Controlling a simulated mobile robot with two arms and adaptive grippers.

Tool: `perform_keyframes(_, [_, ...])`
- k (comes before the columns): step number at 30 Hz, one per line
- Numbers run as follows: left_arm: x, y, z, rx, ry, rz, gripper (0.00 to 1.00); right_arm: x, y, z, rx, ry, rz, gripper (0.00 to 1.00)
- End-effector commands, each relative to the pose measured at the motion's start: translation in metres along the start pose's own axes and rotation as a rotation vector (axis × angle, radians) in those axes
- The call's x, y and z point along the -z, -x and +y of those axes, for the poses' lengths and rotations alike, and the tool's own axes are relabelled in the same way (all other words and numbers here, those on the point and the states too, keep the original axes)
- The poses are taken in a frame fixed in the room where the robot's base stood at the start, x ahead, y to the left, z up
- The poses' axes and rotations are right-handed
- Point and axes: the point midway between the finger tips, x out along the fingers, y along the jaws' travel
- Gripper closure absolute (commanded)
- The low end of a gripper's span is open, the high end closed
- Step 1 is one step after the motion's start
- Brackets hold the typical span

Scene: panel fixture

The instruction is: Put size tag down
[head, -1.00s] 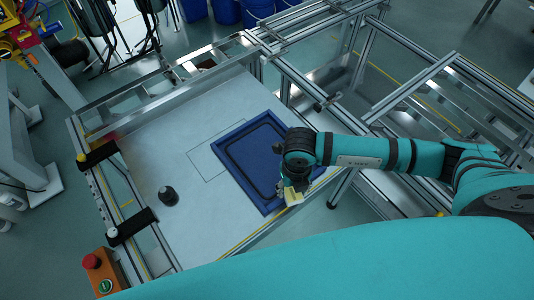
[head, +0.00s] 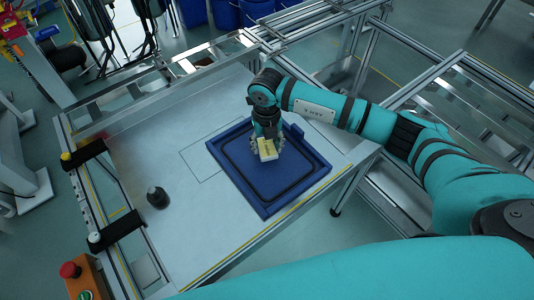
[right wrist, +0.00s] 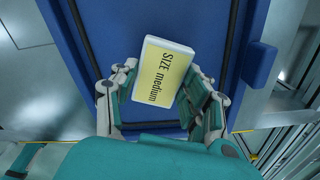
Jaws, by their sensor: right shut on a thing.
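The size tag (right wrist: 161,75) is a pale block with a yellow face reading "SIZE medium", seen in the right wrist view. In the head view the tag (head: 267,149) shows over the blue panel (head: 233,183). My right gripper (head: 268,145) is shut on it; the fingers also show at its two sides in the right wrist view (right wrist: 160,98). I cannot tell whether the tag touches the panel below. The panel has a raised rim and a dark inner groove, and lies on the light table. My left gripper is not in view.
A small dark knob-like object (head: 157,197) stands on the table (head: 190,240) left of the panel. An orange box with a red button (head: 70,270) is at the lower left. Aluminium rails frame the table. Bare table lies left of the panel.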

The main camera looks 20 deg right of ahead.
Motion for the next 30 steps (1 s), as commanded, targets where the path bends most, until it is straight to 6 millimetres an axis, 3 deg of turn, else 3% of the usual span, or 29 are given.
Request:
perform_keyframes(1, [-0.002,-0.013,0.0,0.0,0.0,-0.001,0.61,0.003,-0.019,-0.001,0.002,0.0,0.007,0.85])
perform_keyframes(4, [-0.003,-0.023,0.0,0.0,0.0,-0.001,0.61,0.003,-0.032,-0.001,0.001,0.0,0.006,0.85])
perform_keyframes(16, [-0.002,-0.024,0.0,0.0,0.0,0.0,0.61,0.003,-0.035,-0.001,0.002,0.0,0.005,0.85])
perform_keyframes(17, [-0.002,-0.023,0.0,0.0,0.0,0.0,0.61,0.003,-0.034,-0.001,0.002,0.0,0.005,0.51])
perform_keyframes(21, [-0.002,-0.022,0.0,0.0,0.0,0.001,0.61,0.003,-0.033,-0.001,0.002,0.0,0.005,0.33])
perform_keyframes(30, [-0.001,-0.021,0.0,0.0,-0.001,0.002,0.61,0.003,-0.032,-0.001,0.002,0.0,0.005,0.3])
